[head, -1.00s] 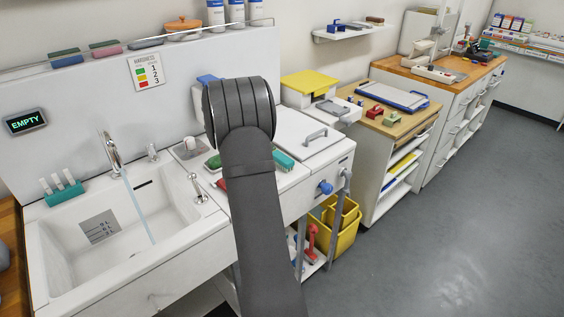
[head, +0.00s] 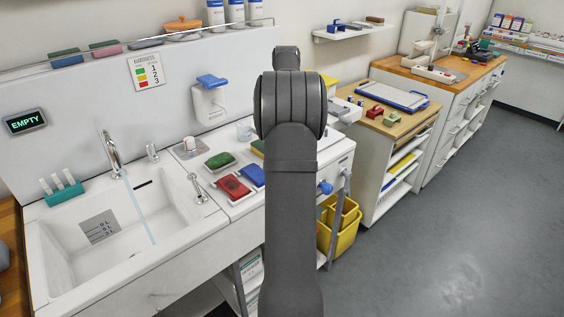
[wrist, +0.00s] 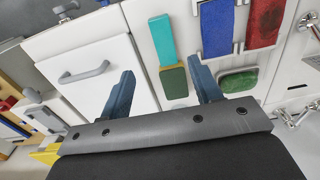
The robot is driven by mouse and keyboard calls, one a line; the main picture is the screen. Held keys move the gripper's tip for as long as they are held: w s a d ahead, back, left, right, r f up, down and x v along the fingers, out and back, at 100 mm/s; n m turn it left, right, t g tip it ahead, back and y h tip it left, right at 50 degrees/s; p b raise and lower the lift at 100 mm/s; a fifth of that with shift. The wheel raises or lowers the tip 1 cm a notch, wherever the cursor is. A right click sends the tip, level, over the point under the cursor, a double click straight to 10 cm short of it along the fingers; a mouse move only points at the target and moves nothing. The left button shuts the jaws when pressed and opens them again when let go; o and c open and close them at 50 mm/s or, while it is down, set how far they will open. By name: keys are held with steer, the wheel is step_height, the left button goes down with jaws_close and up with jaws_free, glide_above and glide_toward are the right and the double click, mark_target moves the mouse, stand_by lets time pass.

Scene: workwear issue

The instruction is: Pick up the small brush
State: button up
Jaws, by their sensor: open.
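No piece in view is clearly the small brush. In the wrist view, my gripper (wrist: 163,72) is open and empty, its two blue-grey fingers apart above the counter. Between and beyond the fingertips lie a teal bar (wrist: 162,38) and a green-and-yellow block (wrist: 174,82). To their right are a blue pad (wrist: 217,28) and a red pad (wrist: 264,24) in white trays, and a green pad (wrist: 238,80) in a dish. The head view shows the red pad (head: 233,187), blue pad (head: 251,174) and green pad (head: 219,159); my arm hides my gripper and the teal bar there.
A sink (head: 115,225) with running tap is left of the pads. A white lid with a grey handle (wrist: 84,73) is left in the wrist view. A blue-topped dispenser (head: 211,100) hangs on the back panel. A yellow bucket (head: 345,222) stands below.

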step_height(320, 180, down, 8)
steer(key=shift+f, duration=0.1)
steer(key=shift+a+f, duration=0.2)
steer(key=shift+f, duration=1.1)
steer(key=shift+a+f, duration=0.2)
steer(key=shift+f, duration=1.1)
steer(key=c, duration=1.1)
steer(key=shift+c, duration=0.2)
steer(key=shift+r, duration=0.15)
steer(key=shift+r, duration=0.6)
step_height(320, 180, up, 3)
steer(key=shift+f, duration=0.15)
steer(key=s+d+r, duration=0.5)
steer(key=d+r, duration=0.2)
steer(key=d, duration=0.3)
steer(key=shift+d, duration=0.2)
steer(key=shift+s, duration=0.1)
